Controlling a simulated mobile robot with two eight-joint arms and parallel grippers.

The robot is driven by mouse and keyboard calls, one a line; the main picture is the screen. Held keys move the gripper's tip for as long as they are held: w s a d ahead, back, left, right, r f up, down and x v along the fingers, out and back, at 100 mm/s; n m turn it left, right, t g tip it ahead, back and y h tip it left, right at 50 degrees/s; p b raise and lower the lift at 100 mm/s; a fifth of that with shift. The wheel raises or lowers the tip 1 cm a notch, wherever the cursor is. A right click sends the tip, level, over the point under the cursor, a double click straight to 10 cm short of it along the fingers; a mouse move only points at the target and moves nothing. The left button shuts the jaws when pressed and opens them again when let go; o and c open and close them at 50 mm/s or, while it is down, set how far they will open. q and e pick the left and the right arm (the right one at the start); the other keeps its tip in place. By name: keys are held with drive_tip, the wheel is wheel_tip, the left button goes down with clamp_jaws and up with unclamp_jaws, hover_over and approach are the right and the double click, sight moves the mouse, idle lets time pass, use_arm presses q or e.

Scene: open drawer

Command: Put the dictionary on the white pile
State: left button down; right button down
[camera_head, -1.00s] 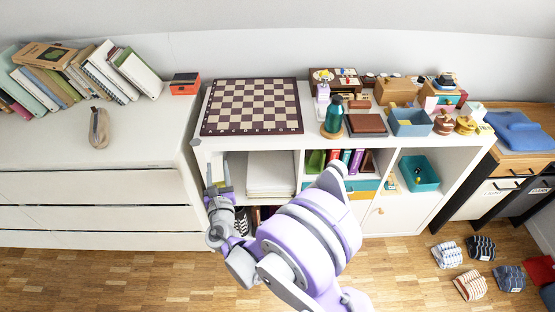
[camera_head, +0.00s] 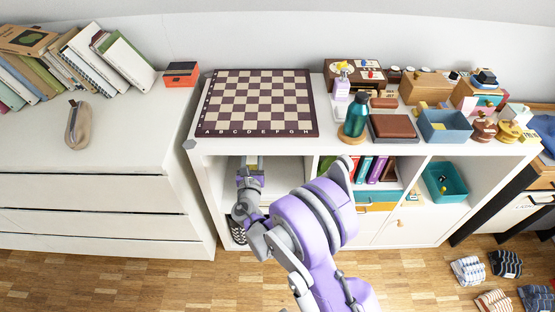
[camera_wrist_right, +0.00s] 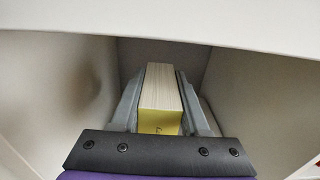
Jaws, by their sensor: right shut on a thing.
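My right gripper (camera_head: 250,162) reaches into the upper left compartment of the white shelf unit. In the right wrist view, the gripper (camera_wrist_right: 163,95) is shut on the dictionary (camera_wrist_right: 161,100), a thick book with pale page edges and a yellow end facing the camera. The dictionary is held between the two grey fingers, inside the compartment. The white pile (camera_head: 284,178) lies in the same compartment, partly hidden behind my arm. I cannot tell whether the dictionary touches it. My left gripper is out of view.
The shelf top (camera_head: 345,150) overhangs the gripper closely, with side walls around it. A chessboard (camera_head: 262,103), a teal bottle (camera_head: 356,117) and a blue bin (camera_head: 444,126) stand on top. Several upright books (camera_head: 372,170) fill the neighbouring compartment. A white dresser (camera_head: 95,180) is at left.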

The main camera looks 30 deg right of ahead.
drive_tip(key=d, duration=0.8)
wheel_tip(320, 180, down, 7)
drive_tip(key=d+b, duration=0.1)
drive_tip(key=b, duration=0.2)
drive_tip(key=shift+s+d+b, duration=0.15)
drive_tip(key=shift+s+b, duration=0.1)
drive_tip(key=shift+b, duration=0.1)
drive_tip(key=shift+f, duration=0.1)
drive_tip(key=shift+c, duration=2)
unclamp_jaws()
